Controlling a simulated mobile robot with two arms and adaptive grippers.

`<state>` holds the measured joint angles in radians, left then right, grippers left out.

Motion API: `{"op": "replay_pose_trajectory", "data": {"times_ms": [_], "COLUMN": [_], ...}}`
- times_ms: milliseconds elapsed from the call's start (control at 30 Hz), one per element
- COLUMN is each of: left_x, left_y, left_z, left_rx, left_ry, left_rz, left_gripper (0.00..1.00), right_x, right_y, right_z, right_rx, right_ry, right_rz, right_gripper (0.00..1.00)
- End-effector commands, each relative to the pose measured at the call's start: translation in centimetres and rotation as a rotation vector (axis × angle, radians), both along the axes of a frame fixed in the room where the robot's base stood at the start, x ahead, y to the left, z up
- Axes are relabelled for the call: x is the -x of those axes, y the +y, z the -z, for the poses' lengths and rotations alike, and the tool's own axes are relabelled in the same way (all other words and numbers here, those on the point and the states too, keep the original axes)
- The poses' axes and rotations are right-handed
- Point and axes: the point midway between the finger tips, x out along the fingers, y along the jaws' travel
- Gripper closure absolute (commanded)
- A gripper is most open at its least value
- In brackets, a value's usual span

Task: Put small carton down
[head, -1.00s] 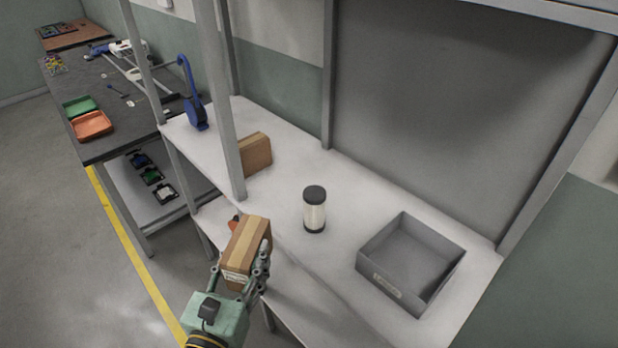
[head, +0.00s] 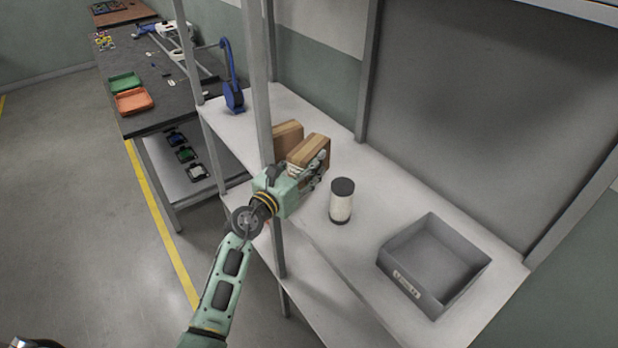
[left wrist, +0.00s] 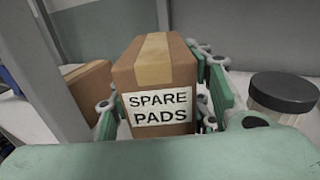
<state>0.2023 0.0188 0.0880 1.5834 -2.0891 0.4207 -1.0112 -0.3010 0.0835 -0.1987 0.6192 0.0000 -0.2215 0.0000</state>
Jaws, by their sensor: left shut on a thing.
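The small carton (head: 309,150) is a brown box with a tan tape strip. In the left wrist view the carton (left wrist: 155,75) shows a white label reading "SPARE PADS". My left gripper (head: 308,168) is shut on it, with green fingers on both sides of the box. The carton is over the white shelf (head: 365,207), close to a second brown carton (head: 287,136) on its left. Its underside is hidden, so I cannot tell whether it touches the shelf. My right gripper is not in view.
A black-lidded jar (head: 341,201) stands just right of my left gripper. A grey open bin (head: 433,265) sits further right on the shelf. A grey post (head: 258,90) rises at the shelf's front edge beside my arm. A blue object (head: 232,80) stands at the shelf's far left.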

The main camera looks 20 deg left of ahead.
Motion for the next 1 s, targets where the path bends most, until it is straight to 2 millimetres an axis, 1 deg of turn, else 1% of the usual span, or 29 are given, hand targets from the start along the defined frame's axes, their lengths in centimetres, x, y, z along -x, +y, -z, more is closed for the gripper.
{"op": "replay_pose_trajectory", "data": {"times_ms": [33, 167, 300, 400, 700, 800, 833, 1000], "left_x": [0.0, 0.0, 0.0, 0.0, 0.0, 0.0, 0.0, 0.0], "left_y": [0.0, 0.0, 0.0, 0.0, 0.0, 0.0, 0.0, 0.0], "left_z": [0.9, 1.9, 4.2, 5.2, 5.2, 5.6, 5.6, 5.5], "left_rx": [0.000, 0.000, 0.001, 0.001, 0.000, 0.000, 0.000, 0.000], "left_ry": [-0.001, -0.003, -0.002, -0.003, -0.004, -0.003, -0.002, -0.002], "left_rz": [-0.001, 0.000, -0.001, -0.001, -0.001, -0.001, -0.001, -0.001], "left_gripper": [0.88, 0.88, 0.88, 0.88, 0.88, 0.88, 0.53, 0.39], "right_x": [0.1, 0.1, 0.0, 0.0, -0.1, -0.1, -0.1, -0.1], "right_y": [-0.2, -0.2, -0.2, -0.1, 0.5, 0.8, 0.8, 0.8], "right_z": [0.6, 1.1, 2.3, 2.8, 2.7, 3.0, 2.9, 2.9], "right_rx": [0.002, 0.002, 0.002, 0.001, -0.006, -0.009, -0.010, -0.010], "right_ry": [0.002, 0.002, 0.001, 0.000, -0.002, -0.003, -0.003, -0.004], "right_rz": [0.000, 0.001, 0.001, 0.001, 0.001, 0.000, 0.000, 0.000], "right_gripper": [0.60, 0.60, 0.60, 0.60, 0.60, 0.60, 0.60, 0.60]}}
